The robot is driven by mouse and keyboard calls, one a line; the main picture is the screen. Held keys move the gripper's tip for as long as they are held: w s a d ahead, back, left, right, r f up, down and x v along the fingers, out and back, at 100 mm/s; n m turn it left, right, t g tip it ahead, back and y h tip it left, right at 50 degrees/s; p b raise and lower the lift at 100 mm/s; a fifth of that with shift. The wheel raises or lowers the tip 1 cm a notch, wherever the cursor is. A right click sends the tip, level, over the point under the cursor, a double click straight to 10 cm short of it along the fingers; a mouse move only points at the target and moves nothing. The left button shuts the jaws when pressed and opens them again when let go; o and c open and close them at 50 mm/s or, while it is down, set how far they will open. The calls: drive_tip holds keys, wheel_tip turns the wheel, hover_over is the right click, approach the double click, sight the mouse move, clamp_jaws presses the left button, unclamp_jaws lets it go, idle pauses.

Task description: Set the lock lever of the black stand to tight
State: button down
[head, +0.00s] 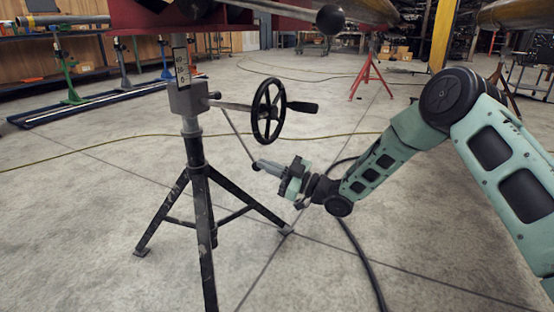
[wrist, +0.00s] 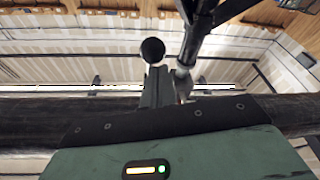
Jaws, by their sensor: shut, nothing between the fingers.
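The black stand (head: 194,150) is a tripod with a grey head block and a scale plate on its post, left of centre in the head view. A thin lock lever (head: 238,136) slopes down and right from the head block to a dark knob (head: 256,166). My gripper (head: 264,167) is shut and empty, with its tips at or very near that knob; I cannot tell whether they touch. In the wrist view a round black knob (wrist: 153,50) shows just past the tips of my gripper (wrist: 159,74). The word marks for tight cannot be read.
A black handwheel (head: 268,110) with a side handle sits right of the stand head, above my gripper. A ball-ended lever (head: 330,18) hangs near the top. A black cable (head: 355,240) lies on the floor. A red stand (head: 370,75) is farther back.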

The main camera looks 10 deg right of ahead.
drive_tip(key=shift+w+a+f, duration=0.3)
drive_tip(key=shift+a+f, duration=0.1)
drive_tip(key=shift+f, duration=0.1)
drive_tip(key=shift+w+a+f, duration=0.25)
drive_tip(key=shift+a+f, duration=0.15)
drive_tip(key=shift+f, duration=0.05)
drive_tip(key=shift+w+a+f+b, duration=0.15)
drive_tip(key=shift+a+f+b, duration=0.15)
drive_tip(key=shift+f, duration=0.25)
drive_tip(key=r+p+v, duration=0.1)
drive_tip(key=p+v, duration=0.6)
drive_tip(key=v, duration=1)
drive_tip(key=shift+d+r, duration=0.2)
drive_tip(key=shift+r, duration=0.1)
